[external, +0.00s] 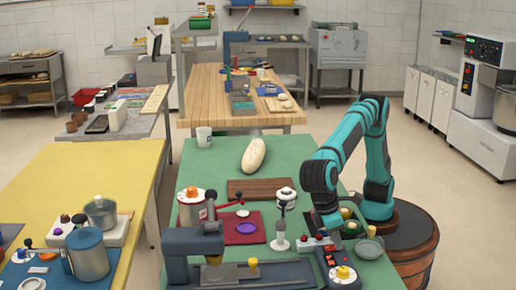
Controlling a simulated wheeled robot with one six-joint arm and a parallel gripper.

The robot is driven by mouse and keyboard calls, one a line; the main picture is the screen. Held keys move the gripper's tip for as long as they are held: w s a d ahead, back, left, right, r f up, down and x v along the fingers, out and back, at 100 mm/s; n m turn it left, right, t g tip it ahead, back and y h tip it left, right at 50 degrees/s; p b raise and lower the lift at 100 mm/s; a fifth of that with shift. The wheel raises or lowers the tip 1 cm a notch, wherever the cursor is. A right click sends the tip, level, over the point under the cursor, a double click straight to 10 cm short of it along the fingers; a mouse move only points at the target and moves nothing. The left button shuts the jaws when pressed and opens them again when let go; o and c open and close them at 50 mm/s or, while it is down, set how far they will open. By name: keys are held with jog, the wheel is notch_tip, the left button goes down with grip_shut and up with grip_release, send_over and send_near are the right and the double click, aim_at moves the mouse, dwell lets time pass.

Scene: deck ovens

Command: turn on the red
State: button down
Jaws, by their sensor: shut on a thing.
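My teal and black arm reaches down from the right over the green table (222,168). My gripper (328,232) points down at a small dark switch box (308,247) with red parts on top, near the table's right side. A red knob (303,239) shows just left of the fingers. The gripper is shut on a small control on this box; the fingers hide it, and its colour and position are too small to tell.
A dark box with a yellow knob (342,272) stands just in front. A white-and-grey stand (280,236) is to the left, beside a dark red board (240,228). Small bowls (368,248) lie to the right. A bread loaf (254,154) lies farther back, with bare green table around it.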

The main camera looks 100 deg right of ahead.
jog(key=shift+g, duration=0.3)
jog(key=c, duration=1.2)
grip_release()
jog(key=shift+w, duration=0.1)
jog(key=shift+c, duration=0.2)
jog(key=v, duration=1.2)
